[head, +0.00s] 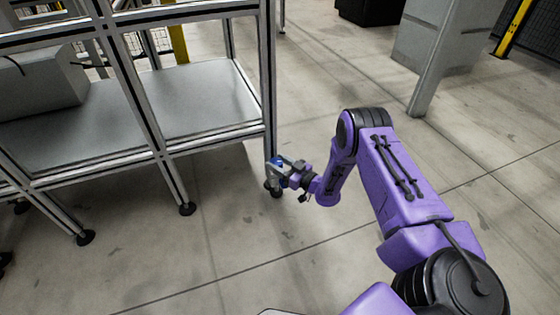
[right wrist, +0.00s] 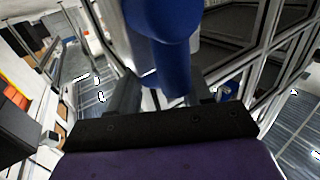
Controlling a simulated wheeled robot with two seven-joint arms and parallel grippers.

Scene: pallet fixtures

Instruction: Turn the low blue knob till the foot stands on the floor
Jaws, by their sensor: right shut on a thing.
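The low blue knob (head: 278,161) is on the near right leg of the metal frame, just above its foot. My right gripper (head: 281,170) reaches it from the right and is shut on it. In the right wrist view the blue knob (right wrist: 162,30) is large, with its narrower part between the two fingers of the gripper (right wrist: 163,88). The dark foot (head: 276,191) is at the bottom of that leg. I cannot tell whether it touches the floor. My left gripper is not in view.
The frame carries a grey shelf (head: 205,98) with a grey box (head: 40,80) on it. Other legs end in dark feet, one (head: 187,209) left of the knob. A grey cabinet (head: 425,35) stands far back right. The floor around my arm is clear.

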